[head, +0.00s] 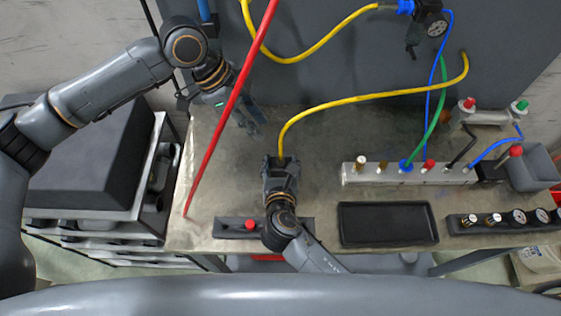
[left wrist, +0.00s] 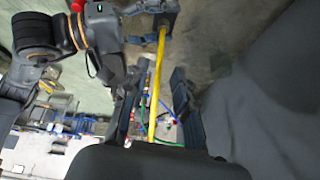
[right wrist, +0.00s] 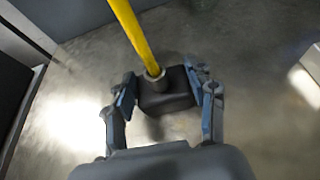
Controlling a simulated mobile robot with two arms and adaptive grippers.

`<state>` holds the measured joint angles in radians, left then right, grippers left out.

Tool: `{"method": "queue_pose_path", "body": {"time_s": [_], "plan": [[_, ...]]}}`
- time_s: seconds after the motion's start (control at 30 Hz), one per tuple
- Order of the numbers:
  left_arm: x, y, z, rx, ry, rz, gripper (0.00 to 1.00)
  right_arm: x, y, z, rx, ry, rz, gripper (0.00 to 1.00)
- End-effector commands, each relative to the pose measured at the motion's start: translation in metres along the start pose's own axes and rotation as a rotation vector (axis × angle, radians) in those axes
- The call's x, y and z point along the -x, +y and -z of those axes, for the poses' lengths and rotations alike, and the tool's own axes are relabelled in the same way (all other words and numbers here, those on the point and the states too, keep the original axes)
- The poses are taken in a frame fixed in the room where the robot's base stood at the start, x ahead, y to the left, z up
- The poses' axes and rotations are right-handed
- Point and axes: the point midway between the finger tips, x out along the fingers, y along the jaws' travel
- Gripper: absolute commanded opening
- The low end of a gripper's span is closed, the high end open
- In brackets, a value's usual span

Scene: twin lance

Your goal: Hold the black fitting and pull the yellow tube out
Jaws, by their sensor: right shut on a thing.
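The black fitting (right wrist: 168,100) is a dark block with a round collar, held between the fingers of my right gripper (right wrist: 165,92) in the right wrist view. The yellow tube (right wrist: 134,38) stands in its collar. In the head view the yellow tube (head: 350,97) rises from my right gripper (head: 281,162) and curves away to the right, with a free-looking end at upper right. My left gripper (head: 247,122) is open and empty, left of the tube's lower part. In the left wrist view the yellow tube (left wrist: 157,80) shows between the open fingers (left wrist: 157,105), seemingly beyond them.
A red hose (head: 232,100) slants across the left side near my left gripper. A manifold (head: 410,175) with coloured fittings, a black tray (head: 388,224) and a gauge strip (head: 505,218) occupy the right of the bench. Another yellow hose (head: 310,50) hangs behind.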

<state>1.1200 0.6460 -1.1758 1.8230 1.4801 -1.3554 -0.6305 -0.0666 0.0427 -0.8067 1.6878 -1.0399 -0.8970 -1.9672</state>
Motion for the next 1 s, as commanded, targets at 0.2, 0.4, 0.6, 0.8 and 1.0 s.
{"method": "queue_pose_path", "body": {"time_s": [0.2, 0.4, 0.6, 0.8, 1.0], "plan": [[-0.015, -0.001, 0.019, -0.46, -0.117, -0.076, 0.28, 0.0, 0.0, 0.001, 0.0, 0.001, 0.0, 0.22], [-0.025, -0.003, 0.033, -0.935, -0.235, -0.194, 0.28, 0.0, 0.0, 0.001, 0.0, 0.001, 0.0, 0.22], [-0.027, -0.006, 0.041, -1.267, -0.315, -0.312, 0.28, 0.0, 0.0, 0.001, 0.001, 0.002, 0.001, 0.22], [-0.029, -0.007, 0.043, -1.401, -0.344, -0.369, 0.28, 0.0, 0.0, 0.001, 0.001, 0.002, 0.001, 0.22], [-0.043, -0.006, 0.036, -1.411, -0.344, -0.376, 0.28, 0.0, 0.0, 0.001, 0.001, 0.002, 0.001, 0.22]]}}
